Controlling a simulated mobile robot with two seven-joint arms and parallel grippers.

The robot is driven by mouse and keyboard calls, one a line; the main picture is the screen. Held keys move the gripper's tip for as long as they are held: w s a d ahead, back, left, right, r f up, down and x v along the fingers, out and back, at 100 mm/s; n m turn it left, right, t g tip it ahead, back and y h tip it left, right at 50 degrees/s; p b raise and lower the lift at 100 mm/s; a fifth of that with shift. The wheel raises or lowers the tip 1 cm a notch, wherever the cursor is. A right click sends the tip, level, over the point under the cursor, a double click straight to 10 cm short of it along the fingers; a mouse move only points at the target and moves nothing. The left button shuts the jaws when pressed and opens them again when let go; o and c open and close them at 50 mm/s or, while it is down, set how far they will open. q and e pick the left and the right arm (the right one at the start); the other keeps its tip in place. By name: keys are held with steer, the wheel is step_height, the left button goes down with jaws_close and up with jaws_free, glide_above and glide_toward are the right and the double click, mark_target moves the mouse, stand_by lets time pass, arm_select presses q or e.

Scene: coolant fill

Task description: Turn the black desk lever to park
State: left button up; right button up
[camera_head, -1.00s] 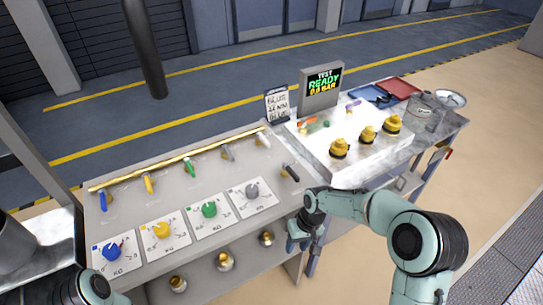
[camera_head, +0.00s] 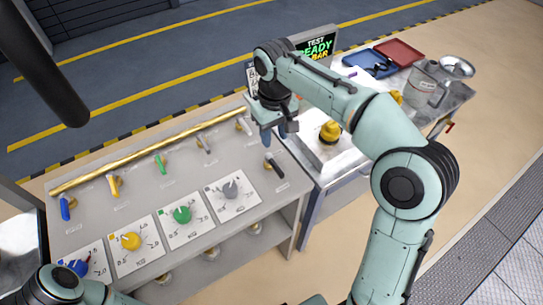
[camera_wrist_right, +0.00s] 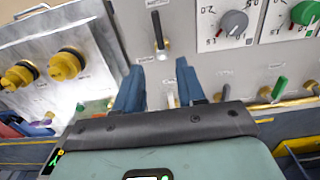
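The black desk lever (camera_head: 274,168) stands at the right end of the lever row on the grey desk. It slants in the head view. In the right wrist view the black lever (camera_wrist_right: 158,30) has a brass base and lies just beyond the fingertips, roughly in line with the gap between them. My right gripper (camera_head: 275,138) points down above the desk, near the lever but apart from it. Its two blue fingers (camera_wrist_right: 159,70) are apart with nothing between them. My left arm (camera_head: 62,287) shows at the bottom left; its fingers are not visible.
A white lever (camera_head: 243,126) is close to the right gripper. Blue, yellow, green and grey levers and dials (camera_head: 182,215) fill the desk, with a brass rail (camera_head: 150,152) behind. A bench with yellow caps (camera_head: 330,131) and a test screen (camera_head: 315,47) is to the right.

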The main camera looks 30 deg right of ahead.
mark_target(274, 163)
arm_select(q)
steer(key=s+f+b, duration=0.1)
steer(key=f, duration=0.1)
steer(key=shift+s+f+b, duration=0.3)
steer(key=shift+s+b, duration=0.05)
arm_select(e)
step_height(274, 163, down, 11)
steer(key=shift+f, duration=0.2)
jaws_close()
